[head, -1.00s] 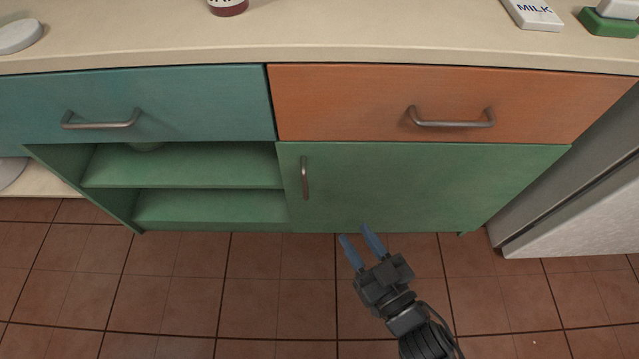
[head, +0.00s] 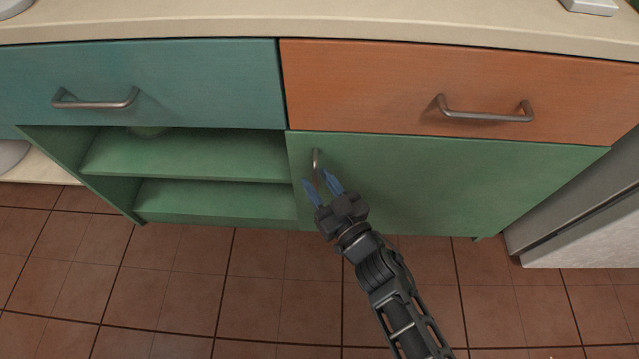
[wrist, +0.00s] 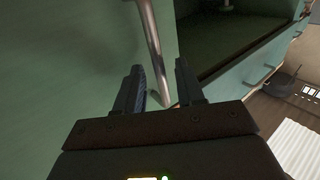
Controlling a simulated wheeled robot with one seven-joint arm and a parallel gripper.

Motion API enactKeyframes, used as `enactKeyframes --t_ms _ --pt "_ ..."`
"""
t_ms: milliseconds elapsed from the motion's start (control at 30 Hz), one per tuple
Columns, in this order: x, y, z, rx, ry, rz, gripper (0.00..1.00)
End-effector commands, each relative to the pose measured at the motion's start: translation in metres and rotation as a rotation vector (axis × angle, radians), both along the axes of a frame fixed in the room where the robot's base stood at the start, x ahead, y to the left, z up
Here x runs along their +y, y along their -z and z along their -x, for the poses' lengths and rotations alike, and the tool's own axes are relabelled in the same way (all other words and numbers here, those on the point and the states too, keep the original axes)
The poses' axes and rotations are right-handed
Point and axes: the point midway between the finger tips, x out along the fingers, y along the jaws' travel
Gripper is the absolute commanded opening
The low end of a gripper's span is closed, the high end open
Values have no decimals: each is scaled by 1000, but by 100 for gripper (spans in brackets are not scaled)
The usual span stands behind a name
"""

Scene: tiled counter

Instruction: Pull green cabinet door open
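The green cabinet door (head: 450,185) is shut, below the orange drawer in the head view. Its upright metal handle (head: 316,165) is near the door's left edge, and it also shows in the wrist view (wrist: 151,45). My gripper (head: 319,184) is open, its blue fingertips near the lower end of the handle. In the wrist view my two fingers (wrist: 160,85) are apart, and the handle's lower part runs down into the gap between them. I cannot tell whether either finger touches it.
The orange drawer (head: 380,90) with its handle is above the door. Open green shelves (head: 190,155) are to the left, under the blue drawer (head: 200,80). A grey appliance (head: 585,215) stands close on the right. The tiled floor (head: 180,270) in front is clear.

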Motion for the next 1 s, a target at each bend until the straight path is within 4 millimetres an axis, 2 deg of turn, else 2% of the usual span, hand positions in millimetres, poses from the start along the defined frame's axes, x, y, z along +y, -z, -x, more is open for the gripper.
enactKeyframes --t_ms 267,667,1000 --pt "1 0 -1 1 0 1 38" --pt "1 0 -1 1 1 1 1" --pt "1 0 -1 1 1 1 0"
